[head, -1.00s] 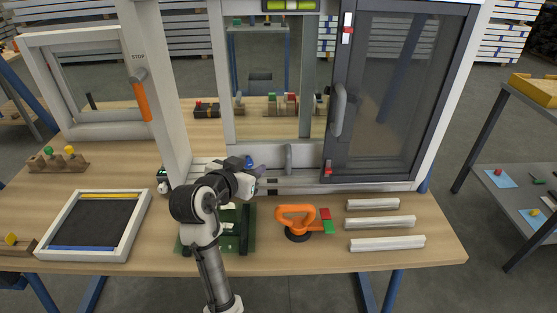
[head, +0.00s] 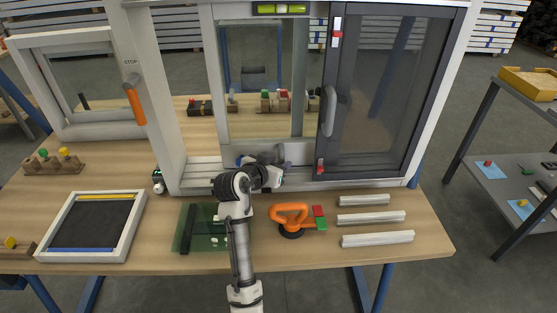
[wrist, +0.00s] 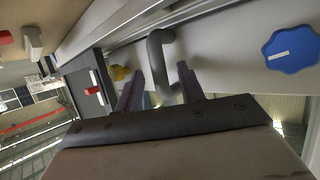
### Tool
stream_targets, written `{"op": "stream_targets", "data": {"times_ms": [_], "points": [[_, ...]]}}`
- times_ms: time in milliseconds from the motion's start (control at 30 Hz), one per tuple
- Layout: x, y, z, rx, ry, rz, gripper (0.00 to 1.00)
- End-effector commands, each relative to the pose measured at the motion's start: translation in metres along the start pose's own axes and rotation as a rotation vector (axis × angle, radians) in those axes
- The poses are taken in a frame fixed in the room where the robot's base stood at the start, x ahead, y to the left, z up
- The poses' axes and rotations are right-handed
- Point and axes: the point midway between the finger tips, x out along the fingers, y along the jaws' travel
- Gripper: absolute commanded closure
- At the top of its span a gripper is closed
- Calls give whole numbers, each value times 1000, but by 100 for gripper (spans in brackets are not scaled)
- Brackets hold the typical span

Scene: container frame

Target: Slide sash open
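The light-framed sash (head: 213,80) stands at the left of the window frame. Its bottom rail carries a grey bar handle (wrist: 158,60), seen close up in the wrist view. My gripper (head: 282,158) is at this rail; in the wrist view my gripper (wrist: 160,88) has its two dark fingers apart, with the handle showing between them. I cannot tell whether either finger touches it. A dark-framed sash (head: 333,70) with a grey upright handle (head: 328,110) fills the right side of the frame. My arm hides part of the bottom rail in the head view.
A blue knob (wrist: 291,50) sits beside the handle. Red tabs (head: 337,35) (head: 320,168) mark the dark sash. On the bench in front are an orange suction lifter (head: 289,214), white profiles (head: 370,218) and a green mat (head: 186,228). An orange STOP lever (head: 136,106) is left.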

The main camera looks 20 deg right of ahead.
Motion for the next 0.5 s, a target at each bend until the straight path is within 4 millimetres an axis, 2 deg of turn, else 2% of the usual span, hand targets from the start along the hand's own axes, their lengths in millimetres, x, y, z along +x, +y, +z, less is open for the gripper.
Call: {"op": "stream_targets", "data": {"times_ms": [100, 367, 500], "points": [[6, 0, 0, 0, -1, 0, 61], [8, 0, 0, 0, 0, 0, 61], [8, 0, 0, 0, 0, 0, 77]]}}
